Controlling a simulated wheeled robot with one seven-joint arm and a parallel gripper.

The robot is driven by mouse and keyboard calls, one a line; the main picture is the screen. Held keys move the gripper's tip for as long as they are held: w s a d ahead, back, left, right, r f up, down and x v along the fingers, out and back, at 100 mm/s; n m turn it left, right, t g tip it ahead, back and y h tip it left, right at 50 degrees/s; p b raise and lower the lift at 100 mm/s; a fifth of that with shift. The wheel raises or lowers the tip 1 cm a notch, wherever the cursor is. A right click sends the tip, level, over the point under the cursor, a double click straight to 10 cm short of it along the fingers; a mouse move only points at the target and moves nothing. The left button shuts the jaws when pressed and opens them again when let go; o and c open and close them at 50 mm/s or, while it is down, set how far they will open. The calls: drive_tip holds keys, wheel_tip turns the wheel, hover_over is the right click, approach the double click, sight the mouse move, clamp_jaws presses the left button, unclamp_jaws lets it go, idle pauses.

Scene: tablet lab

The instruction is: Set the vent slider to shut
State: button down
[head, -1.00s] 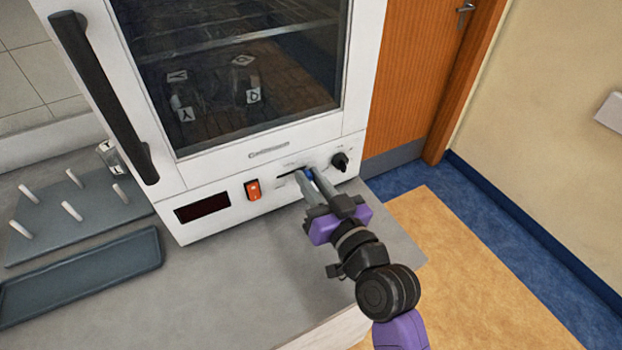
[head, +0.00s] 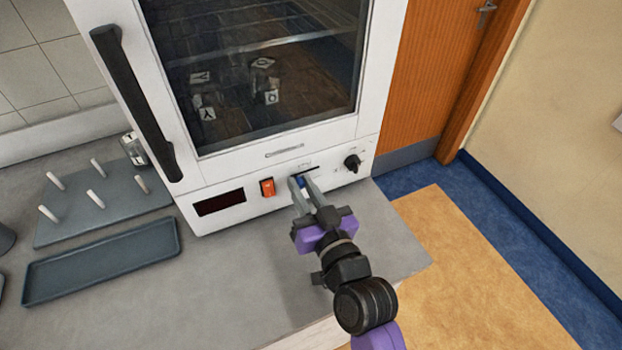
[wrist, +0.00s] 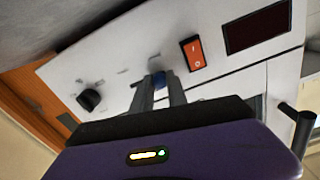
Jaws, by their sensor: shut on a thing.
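The vent slider's blue knob (head: 301,182) sits in a dark slot on the white front panel of the oven-like cabinet (head: 230,178). My gripper (head: 302,184) is shut on the knob, one finger on each side. The slot shows to the right of my fingers, so the knob stands toward the slot's left end, on the side of the red switch. In the wrist view the knob (wrist: 160,80) shows between my fingertips, partly hidden by them. The small marks at the slot are too small to read.
An orange-red rocker switch (head: 267,187) and a dark display (head: 219,202) are left of the slider. A black dial (head: 352,163) is to its right. A grey peg board (head: 100,213) and a blue-grey tray (head: 60,276) lie left on the bench. The front bench is clear.

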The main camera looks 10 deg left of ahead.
drive_tip(key=shift+s+a, duration=0.15)
drive_tip(key=shift+a, duration=0.1)
drive_tip(key=c, duration=1.3)
unclamp_jaws()
drive_tip(key=b+v, duration=0.3)
drive_tip(key=v, duration=0.4)
drive_tip(key=shift+s+d, duration=0.25)
drive_tip(key=shift+s, duration=0.1)
